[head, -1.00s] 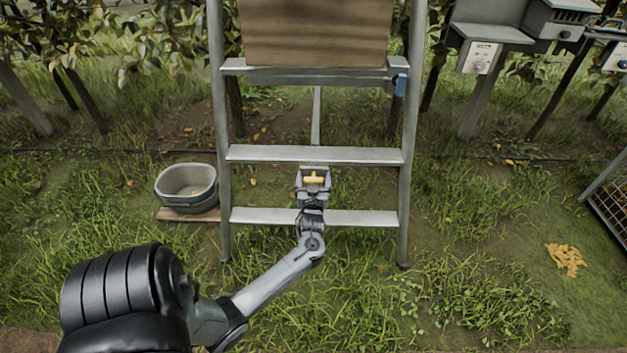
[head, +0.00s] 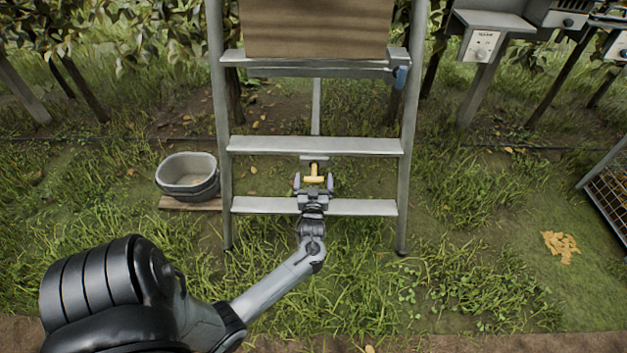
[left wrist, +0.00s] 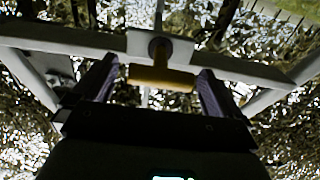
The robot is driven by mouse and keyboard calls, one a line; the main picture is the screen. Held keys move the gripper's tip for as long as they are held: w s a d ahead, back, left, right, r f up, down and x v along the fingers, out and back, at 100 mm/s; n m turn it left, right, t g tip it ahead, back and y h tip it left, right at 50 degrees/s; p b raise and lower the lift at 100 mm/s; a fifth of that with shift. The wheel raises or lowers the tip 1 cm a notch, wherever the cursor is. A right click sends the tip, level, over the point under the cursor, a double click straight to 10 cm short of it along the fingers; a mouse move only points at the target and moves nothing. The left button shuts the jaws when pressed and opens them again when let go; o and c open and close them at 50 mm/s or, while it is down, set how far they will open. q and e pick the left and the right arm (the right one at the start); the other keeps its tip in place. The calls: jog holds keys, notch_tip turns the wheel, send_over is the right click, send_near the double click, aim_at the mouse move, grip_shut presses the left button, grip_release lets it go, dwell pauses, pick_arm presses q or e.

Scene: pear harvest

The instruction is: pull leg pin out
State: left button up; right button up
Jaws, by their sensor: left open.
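The leg pin has a yellow T-shaped handle (head: 314,179) and sits at a small grey bracket (head: 313,157) below the ladder's middle step (head: 315,146). In the left wrist view the yellow handle (left wrist: 162,78) lies crosswise, its stem at a dark round hole in the bracket. My left gripper (head: 313,184) is open, one finger on each side of the handle. In the left wrist view the fingers of the left gripper (left wrist: 156,88) stand apart, with a small gap to each handle end. My right gripper is not in view.
The ladder's lower step (head: 360,207) crosses behind my left wrist. A grey tub (head: 187,193) stands on a board left of the ladder. A crate (head: 612,195) and a yellow pile (head: 561,246) lie to the right. Grass in front of the ladder is open.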

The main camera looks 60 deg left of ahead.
pick_arm(q)
jog(key=shift+s+d+r, duration=0.1)
jog(key=shift+s+d, duration=0.05)
jog(key=shift+d, duration=0.1)
jog(key=p+v, duration=0.4)
jog(key=v, duration=0.6)
